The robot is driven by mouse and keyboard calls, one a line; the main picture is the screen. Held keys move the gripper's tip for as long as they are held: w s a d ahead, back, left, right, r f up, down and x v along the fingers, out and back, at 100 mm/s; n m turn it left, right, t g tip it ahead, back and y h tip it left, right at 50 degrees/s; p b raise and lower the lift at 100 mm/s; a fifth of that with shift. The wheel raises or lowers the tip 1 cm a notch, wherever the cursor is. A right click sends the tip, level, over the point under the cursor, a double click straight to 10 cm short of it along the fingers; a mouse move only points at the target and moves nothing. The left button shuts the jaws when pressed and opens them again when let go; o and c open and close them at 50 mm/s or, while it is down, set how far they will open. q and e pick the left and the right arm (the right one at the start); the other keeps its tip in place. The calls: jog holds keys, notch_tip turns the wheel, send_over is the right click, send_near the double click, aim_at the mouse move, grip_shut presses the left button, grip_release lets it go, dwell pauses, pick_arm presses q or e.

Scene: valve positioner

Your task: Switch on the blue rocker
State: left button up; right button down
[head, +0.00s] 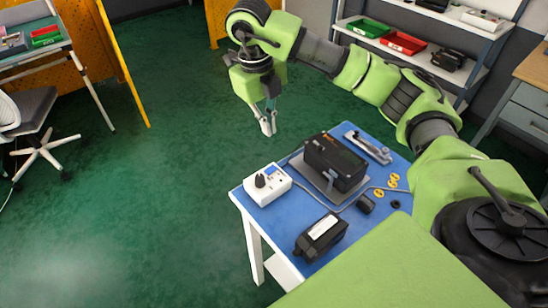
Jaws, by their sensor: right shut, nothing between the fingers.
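A white control box (267,189) with a black knob (260,181) sits at the left corner of the blue-topped table. A small dark bluish patch (273,172) shows on its top face behind the knob; it is too small to tell whether it is the blue rocker or which way it is set. My right gripper (268,130) points down, shut and empty, beyond the table's far left edge. It is above and behind the white box, apart from it. My left gripper is out of view.
A black positioner (335,162) stands on a plate mid-table, with a cable running by it. A black block with a white label (322,234), yellow rings (379,193) and a metal bracket (369,146) lie around.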

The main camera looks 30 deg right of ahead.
jog(key=p, duration=0.2)
send_near(275, 167)
jog(key=f, duration=0.4)
jog(key=d+f, duration=0.1)
jog(key=f, duration=0.1)
jog(key=shift+w+d+f, duration=0.1)
jog(key=shift+f, duration=0.4)
jog(key=shift+d+f+y+b, duration=0.2)
jog(key=shift+f+y+b, duration=0.2)
jog(key=shift+f+y, duration=0.1)
jog(key=shift+a+r, duration=0.1)
jog(key=shift+r, duration=0.1)
